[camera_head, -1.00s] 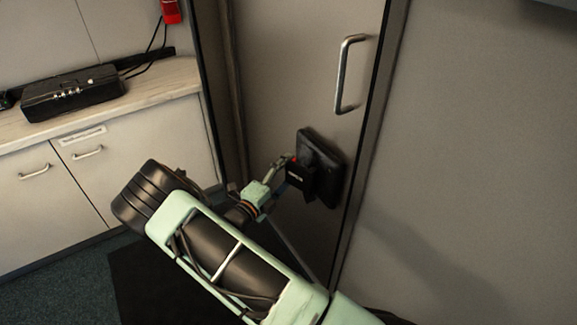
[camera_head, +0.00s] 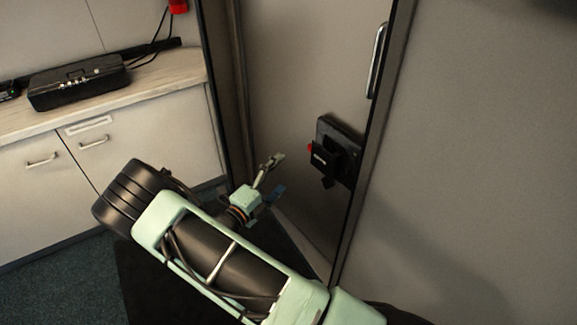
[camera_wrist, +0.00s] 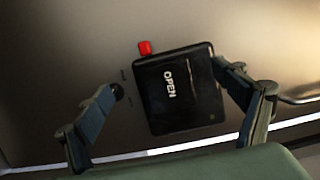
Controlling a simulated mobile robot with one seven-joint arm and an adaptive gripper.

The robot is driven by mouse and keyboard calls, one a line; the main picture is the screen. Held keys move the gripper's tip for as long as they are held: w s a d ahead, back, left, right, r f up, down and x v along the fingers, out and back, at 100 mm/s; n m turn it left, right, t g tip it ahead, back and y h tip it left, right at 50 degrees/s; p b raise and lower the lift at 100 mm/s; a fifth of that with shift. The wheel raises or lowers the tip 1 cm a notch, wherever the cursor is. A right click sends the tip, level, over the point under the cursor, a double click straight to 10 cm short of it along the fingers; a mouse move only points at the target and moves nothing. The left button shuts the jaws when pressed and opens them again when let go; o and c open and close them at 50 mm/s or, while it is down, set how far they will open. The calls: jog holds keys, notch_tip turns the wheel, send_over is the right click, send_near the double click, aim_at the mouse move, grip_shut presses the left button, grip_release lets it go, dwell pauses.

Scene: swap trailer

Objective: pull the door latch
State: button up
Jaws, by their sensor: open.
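The door latch (camera_head: 324,159) is a black paddle with a red tab, on a black plate on the grey door (camera_head: 290,70). In the wrist view my gripper (camera_wrist: 166,76) is open, with a finger on each side of the latch in the picture. The jaws hold nothing. The door's metal handle (camera_head: 377,62) is above the latch.
A counter (camera_head: 160,97) with cabinet doors stands at the left, and a black box (camera_head: 78,82) lies on it. A red object (camera_head: 178,6) hangs above. A plain grey wall (camera_head: 490,150) fills the right. A dark mat lies on the floor below my arm.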

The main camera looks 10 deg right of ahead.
jog(key=v, duration=0.6)
jog(key=shift+s, duration=0.2)
jog(key=shift+a+r, duration=0.1)
